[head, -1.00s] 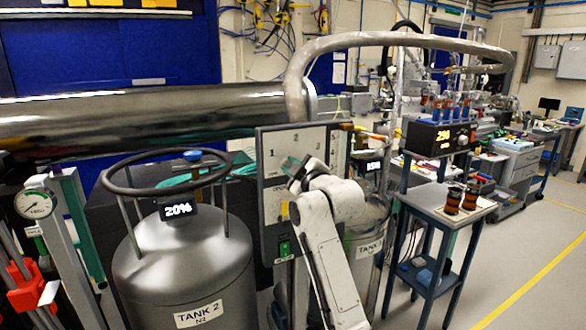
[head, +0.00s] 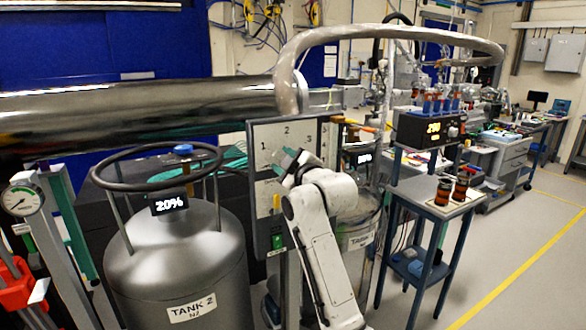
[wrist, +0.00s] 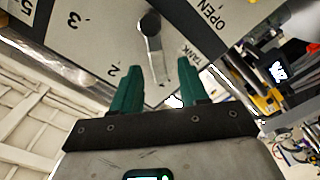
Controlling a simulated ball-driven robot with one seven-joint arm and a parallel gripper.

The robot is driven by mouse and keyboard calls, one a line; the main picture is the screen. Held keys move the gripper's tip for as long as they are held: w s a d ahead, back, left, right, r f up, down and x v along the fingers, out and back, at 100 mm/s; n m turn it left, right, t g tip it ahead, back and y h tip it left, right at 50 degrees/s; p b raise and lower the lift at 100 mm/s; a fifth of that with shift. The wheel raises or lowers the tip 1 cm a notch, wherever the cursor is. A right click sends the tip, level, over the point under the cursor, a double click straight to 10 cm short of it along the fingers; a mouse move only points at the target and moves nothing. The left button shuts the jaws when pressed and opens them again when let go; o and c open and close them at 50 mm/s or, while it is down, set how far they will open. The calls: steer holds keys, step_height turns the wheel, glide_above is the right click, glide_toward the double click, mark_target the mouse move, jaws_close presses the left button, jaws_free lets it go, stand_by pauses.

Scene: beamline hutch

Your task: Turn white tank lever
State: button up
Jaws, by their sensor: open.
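A light grey control panel (head: 262,150) marked 1, 2 and 3 stands upright behind my gripper in the head view. In the wrist view the panel face (wrist: 105,50) is close and tilted. On it is a lever (wrist: 153,48) with a dark round pivot and a pale grey handle, near the words OPEN and TANK. My gripper (wrist: 160,72) has green fingers, open, with the handle's lower end appearing between the tips. I cannot tell whether they touch it. In the head view my gripper (head: 290,166) covers part of the panel and hides the lever.
A grey tank (head: 180,260) labelled TANK 2, with a dark ring on top, stands left of the panel. A second tank (head: 358,240) is partly behind my arm. A thick metal pipe (head: 140,110) crosses behind. A small table (head: 425,196) stands at right, beside open floor.

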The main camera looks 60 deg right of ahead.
steer(key=b+v, duration=0.1)
steer(key=v, duration=0.9)
stand_by(0.3)
steer(key=a+f+m+g+y, duration=0.1)
steer(key=a+f+g+y, duration=0.1)
steer(key=a+f, duration=0.55)
steer(key=s+a+f+g+y, duration=0.1)
steer(key=a+f+g+y, duration=0.2)
steer(key=f, duration=0.7)
steer(key=a+f+m+g+y, duration=0.1)
steer(key=a+f+y, duration=0.1)
steer(key=a+f, duration=0.6)
steer(key=s+a+f+m+g+y, duration=0.1)
steer(key=s+a+f+g, duration=0.3)
steer(key=s+f, duration=0.4)
steer(key=s+a+f+m+g+y, duration=0.1)
steer(key=s+a+f+g, duration=0.3)
steer(key=s, duration=0.8)
step_height(320, 180, down, 5)
steer(key=a, duration=0.2)
steer(key=shift+a, duration=0.3)
steer(key=shift+o, duration=0.3)
steer(key=shift+r, duration=0.15)
